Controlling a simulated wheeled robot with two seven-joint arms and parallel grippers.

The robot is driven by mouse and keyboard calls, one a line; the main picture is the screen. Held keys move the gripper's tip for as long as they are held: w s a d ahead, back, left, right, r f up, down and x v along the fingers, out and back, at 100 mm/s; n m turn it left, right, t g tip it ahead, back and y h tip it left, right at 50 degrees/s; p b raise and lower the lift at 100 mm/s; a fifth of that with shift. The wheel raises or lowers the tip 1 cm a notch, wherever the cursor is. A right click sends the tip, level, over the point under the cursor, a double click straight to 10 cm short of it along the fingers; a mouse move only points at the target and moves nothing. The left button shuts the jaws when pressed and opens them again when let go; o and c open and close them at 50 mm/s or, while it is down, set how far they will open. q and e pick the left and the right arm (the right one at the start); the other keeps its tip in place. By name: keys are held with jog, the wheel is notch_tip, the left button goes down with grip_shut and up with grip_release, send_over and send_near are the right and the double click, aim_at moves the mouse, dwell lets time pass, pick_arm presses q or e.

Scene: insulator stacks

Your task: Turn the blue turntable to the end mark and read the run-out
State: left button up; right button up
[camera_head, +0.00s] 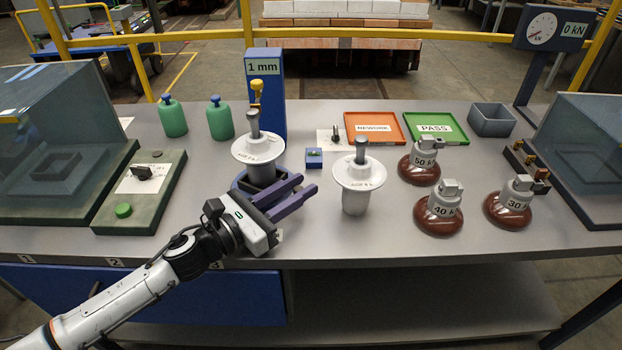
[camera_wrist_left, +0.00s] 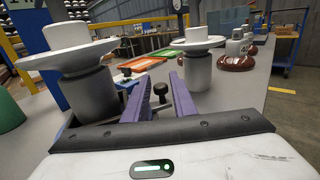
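The blue turntable (camera_head: 236,183) is on the bench with a white insulator (camera_head: 258,148) upright on it; my left gripper hides part of its front right rim. My left gripper (camera_head: 308,185) is open, its purple fingers apart, just right of the turntable and low over the bench. In the left wrist view, the insulator (camera_wrist_left: 85,82) stands left of the fingers, and a black knob (camera_wrist_left: 160,89) shows between them; I cannot tell how far ahead it is. A blue "1 mm" column (camera_head: 264,100) with a yellow part stands behind. The end mark and any run-out reading cannot be made out.
A second white insulator (camera_head: 357,178) stands right of my fingers, a small blue block (camera_head: 314,158) just behind them. Orange REWORK (camera_head: 374,127) and green PASS (camera_head: 435,128) trays lie behind. Bare bench lies front right.

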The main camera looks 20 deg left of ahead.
pick_arm(q)
jog(key=shift+w+d, duration=0.15)
jog(key=shift+w, duration=0.1)
grip_shut()
jog(key=shift+n+t+y, duration=0.3)
jog(key=shift+y, duration=0.1)
